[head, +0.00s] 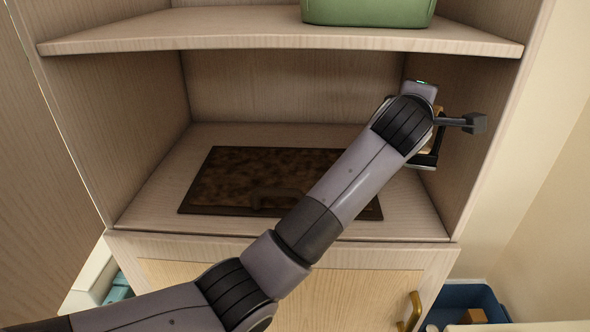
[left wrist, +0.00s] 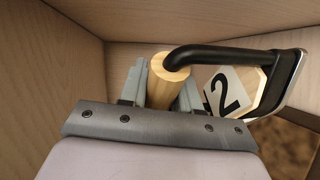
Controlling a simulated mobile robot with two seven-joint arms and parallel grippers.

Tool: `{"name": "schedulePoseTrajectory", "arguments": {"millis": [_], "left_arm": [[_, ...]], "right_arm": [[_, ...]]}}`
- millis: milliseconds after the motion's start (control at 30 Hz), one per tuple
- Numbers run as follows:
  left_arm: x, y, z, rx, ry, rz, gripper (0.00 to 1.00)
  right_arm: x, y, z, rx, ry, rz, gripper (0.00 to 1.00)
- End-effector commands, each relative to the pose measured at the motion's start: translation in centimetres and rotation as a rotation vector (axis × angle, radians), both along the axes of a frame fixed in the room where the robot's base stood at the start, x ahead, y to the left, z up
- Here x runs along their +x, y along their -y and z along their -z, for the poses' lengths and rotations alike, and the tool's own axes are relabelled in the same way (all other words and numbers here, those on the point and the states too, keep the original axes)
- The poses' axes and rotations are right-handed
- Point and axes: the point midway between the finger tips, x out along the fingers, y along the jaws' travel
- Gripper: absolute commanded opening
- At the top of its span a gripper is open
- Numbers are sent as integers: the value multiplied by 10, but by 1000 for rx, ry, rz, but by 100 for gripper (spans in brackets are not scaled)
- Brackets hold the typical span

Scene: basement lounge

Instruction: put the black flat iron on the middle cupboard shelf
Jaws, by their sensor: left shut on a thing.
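My left arm reaches across the head view into the cupboard, and my left gripper (head: 436,128) is near its right wall. In the left wrist view its fingers are shut on the pale wooden grip (left wrist: 170,82) of the black flat iron (left wrist: 285,80). The iron's black bracket curves from the grip to a dark body with a silvery edge. In the head view only a small dark part of the iron (head: 427,160) shows below the gripper; whether it touches the shelf cannot be told. The middle shelf (head: 150,205) is the level below the upper board. My right gripper is out of view.
A dark brown mottled board (head: 225,180) with a handle-like shape lies on the middle shelf, partly behind my arm. A green container (head: 368,12) stands on the upper shelf (head: 270,30). A wooden piece marked 2 (left wrist: 232,90) shows beside the iron. A blue bin (head: 465,298) stands below right.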

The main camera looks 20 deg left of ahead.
Motion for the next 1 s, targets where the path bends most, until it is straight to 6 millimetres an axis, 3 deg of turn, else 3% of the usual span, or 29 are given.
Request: {"name": "schedulePoseTrajectory", "arguments": {"millis": [200, 500, 1000], "left_arm": [[1, 0, 1, -1, 6, 3, 0], [0, 0, 50, 1, 4, 3, 0], [0, 0, 97, -1, 7, 4, 0]], "right_arm": [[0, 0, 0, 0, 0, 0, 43], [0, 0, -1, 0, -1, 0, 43], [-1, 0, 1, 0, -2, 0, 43]]}}
